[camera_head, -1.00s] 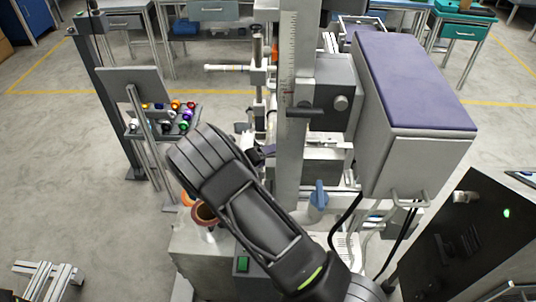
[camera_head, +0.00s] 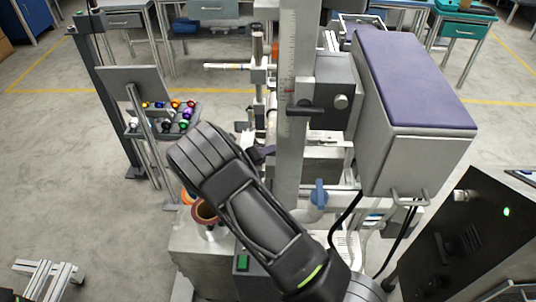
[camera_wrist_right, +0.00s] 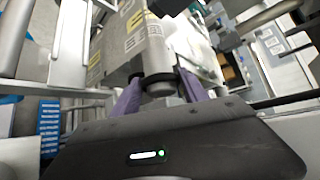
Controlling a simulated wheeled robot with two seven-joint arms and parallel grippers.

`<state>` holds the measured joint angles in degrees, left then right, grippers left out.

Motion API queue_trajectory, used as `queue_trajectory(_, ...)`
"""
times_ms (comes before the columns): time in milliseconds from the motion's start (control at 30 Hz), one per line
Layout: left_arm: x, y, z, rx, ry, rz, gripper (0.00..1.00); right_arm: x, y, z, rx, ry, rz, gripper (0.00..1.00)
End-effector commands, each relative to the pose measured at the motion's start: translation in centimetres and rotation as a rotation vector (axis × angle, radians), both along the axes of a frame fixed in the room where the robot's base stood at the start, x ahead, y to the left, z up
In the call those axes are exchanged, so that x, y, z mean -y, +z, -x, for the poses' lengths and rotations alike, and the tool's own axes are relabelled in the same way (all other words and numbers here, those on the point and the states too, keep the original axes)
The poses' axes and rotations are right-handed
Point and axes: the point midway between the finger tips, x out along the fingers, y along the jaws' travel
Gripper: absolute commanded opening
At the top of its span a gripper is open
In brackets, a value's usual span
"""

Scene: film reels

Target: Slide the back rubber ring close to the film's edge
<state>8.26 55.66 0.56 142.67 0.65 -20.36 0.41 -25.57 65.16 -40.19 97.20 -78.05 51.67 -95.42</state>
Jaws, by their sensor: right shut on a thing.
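In the right wrist view, the two purple fingers of my right gripper (camera_wrist_right: 160,92) are closed on the sides of a dark rubber ring (camera_wrist_right: 160,78) on a short grey shaft end. Beyond it is a grey roll with yellow labels (camera_wrist_right: 125,45), which looks like the film. The gap between ring and film edge is hard to judge. In the head view my right gripper (camera_head: 263,152) reaches in behind the machine's upright column, and its fingertips and the ring are mostly hidden there. My left gripper is not in view.
A ruled vertical column (camera_head: 290,110) and a grey machine box with a purple top (camera_head: 415,85) stand close to my right arm. A rack of coloured bottles (camera_head: 165,120) is at the left. A copper-coloured cup (camera_head: 205,212) stands beside my wrist. Open floor lies at far left.

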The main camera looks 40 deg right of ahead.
Motion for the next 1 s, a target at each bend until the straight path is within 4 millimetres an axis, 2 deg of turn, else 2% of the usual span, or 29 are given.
queue_trajectory(200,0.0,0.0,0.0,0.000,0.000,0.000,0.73,0.0,0.0,0.0,-0.001,0.001,-0.001,0.00)
queue_trajectory(533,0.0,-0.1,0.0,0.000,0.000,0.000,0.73,0.1,-0.1,-0.2,0.000,0.000,-0.001,0.00)
queue_trajectory(800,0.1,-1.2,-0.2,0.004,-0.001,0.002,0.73,2.5,-0.3,-3.3,0.002,0.000,-0.002,0.00)
queue_trajectory(1000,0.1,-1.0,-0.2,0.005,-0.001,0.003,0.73,2.6,-0.1,-3.6,-0.001,0.002,-0.001,0.00)
